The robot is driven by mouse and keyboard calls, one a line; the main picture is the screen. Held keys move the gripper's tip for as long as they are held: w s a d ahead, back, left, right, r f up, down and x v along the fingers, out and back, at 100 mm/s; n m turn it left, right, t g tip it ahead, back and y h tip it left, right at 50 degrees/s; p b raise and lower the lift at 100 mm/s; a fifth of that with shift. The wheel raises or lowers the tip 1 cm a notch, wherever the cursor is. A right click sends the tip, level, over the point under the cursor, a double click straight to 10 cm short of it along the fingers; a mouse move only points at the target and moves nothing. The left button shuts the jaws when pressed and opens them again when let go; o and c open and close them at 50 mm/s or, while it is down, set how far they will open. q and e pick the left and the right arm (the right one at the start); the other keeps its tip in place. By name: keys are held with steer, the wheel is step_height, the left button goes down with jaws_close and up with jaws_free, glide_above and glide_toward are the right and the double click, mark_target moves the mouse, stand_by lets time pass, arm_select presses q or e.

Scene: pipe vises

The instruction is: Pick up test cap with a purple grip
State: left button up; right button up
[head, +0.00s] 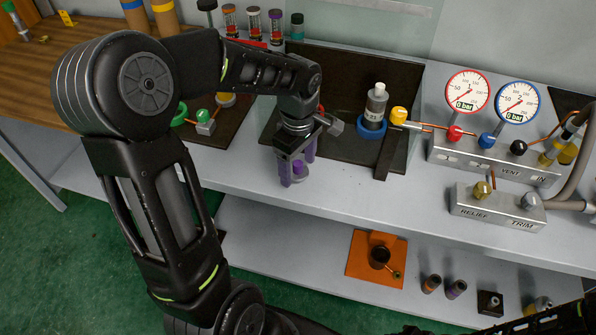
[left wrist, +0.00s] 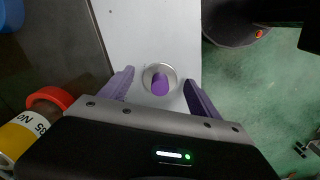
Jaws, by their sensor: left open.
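The test cap with a purple grip (head: 299,171) stands on the grey bench near its front edge. In the left wrist view its purple grip (left wrist: 160,84) rises from a round metal disc. My left gripper (head: 297,172) comes down over the cap from above, with its purple fingers open. In the left wrist view the fingers of my left gripper (left wrist: 158,79) stand on either side of the cap, with a gap visible on both sides. The near finger and wrist partly hide the cap in the head view. My right gripper is out of view.
Behind is a dark mat with a grey-topped cylinder (head: 376,103) in a blue ring (head: 371,129). A yellow fitting (head: 398,116) and a gauge manifold (head: 492,160) stand to the right. A lower shelf holds an orange block (head: 362,262). The bench's front edge is close to the cap.

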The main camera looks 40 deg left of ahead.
mark_target(298, 163)
arm_select(q)
steer(key=shift+c, duration=0.4)
jaws_close()
stand_by(0.4)
steer(key=shift+r, duration=0.1)
step_height(298, 163, up, 10)
steer(key=shift+b, duration=0.3)
stand_by(0.6)
